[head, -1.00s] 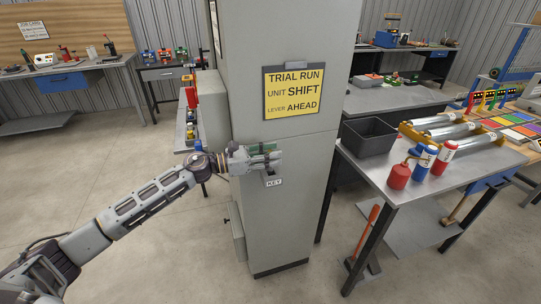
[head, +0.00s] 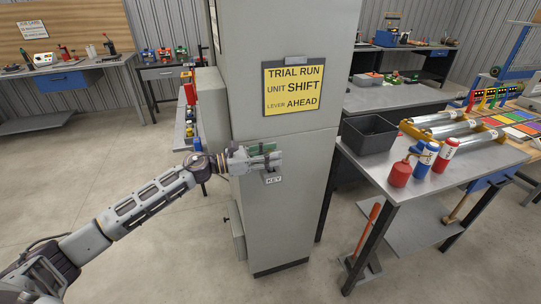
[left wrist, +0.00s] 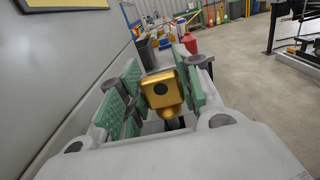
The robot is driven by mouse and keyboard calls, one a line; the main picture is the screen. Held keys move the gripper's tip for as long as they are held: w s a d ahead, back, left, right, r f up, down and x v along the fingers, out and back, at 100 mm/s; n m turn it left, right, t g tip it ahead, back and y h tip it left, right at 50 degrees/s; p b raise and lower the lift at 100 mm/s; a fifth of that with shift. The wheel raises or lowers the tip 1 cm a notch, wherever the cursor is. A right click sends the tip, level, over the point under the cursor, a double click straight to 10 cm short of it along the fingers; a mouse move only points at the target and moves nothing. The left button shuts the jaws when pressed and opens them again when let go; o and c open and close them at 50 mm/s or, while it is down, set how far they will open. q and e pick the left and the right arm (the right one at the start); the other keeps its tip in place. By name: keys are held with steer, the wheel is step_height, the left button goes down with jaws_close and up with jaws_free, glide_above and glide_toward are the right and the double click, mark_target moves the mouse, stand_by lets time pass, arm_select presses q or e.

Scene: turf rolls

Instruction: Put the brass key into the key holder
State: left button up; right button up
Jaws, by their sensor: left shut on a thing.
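The brass key (left wrist: 162,90) shows in the left wrist view as a gold block between the green pads of my left gripper (left wrist: 165,85), which is shut on it. In the head view my left gripper (head: 268,160) is in front of the grey column, and the key is hidden there by the fingers. The key holder (head: 271,176), with a white "KEY" label, is on the column's front face just below the fingers. Most of the holder is hidden behind the gripper, so I cannot tell whether the key touches it. My right gripper is not in view.
The grey column (head: 285,215) carries a yellow "TRIAL RUN" sign (head: 293,88) above the gripper. A workbench (head: 455,180) at right holds a dark bin (head: 369,136), red and blue bottles and metal rollers. The floor left of the column is open.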

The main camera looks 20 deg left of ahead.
arm_select(q)
steer(key=shift+f+b, duration=0.95)
steer(key=shift+f, duration=0.05)
steer(key=shift+a+f+b, duration=0.25)
steer(key=shift+f+b, duration=0.35)
stand_by(0.6)
steer(key=o, duration=1.1)
steer(key=shift+s+a, duration=0.15)
steer(key=shift+a, duration=0.05)
steer(key=shift+v, duration=4)
